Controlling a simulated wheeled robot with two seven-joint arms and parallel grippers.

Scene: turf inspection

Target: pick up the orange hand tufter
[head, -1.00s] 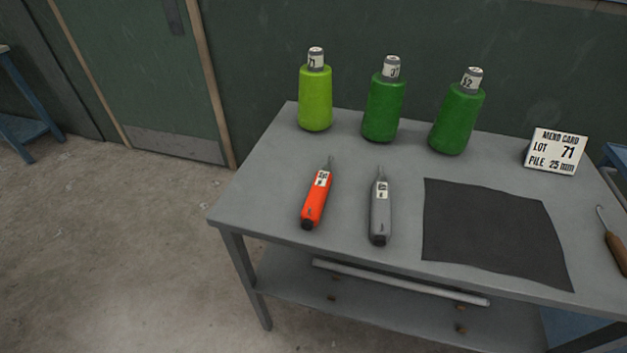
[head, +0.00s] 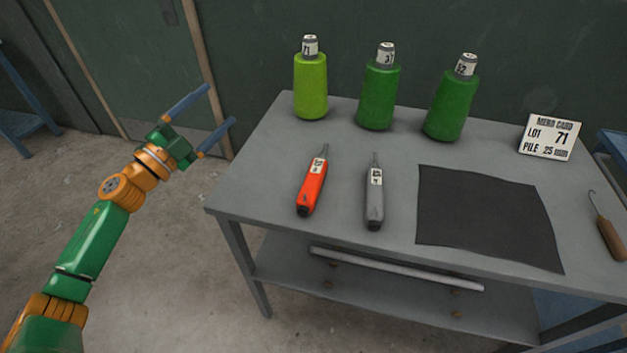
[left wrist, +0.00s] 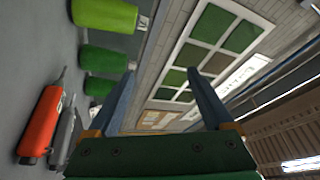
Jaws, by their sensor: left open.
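The orange hand tufter (head: 312,186) lies on the grey table near its left front, with its thin metal tip pointing to the back and a white label near the tip. It also shows at the left of the left wrist view (left wrist: 40,122). A grey hand tufter (head: 375,198) lies just right of it. My left gripper (head: 222,106) is open and empty, with blue fingers apart. It is left of the table's left edge, up and to the left of the orange tufter, not touching it. My right gripper is in neither view.
A light green cone (head: 311,86) and two darker green cones (head: 379,97) (head: 451,108) stand along the back. A mend card (head: 549,137), a dark mat (head: 488,217) and a wooden-handled hook (head: 609,238) are to the right. The table's left front corner (head: 232,200) is bare.

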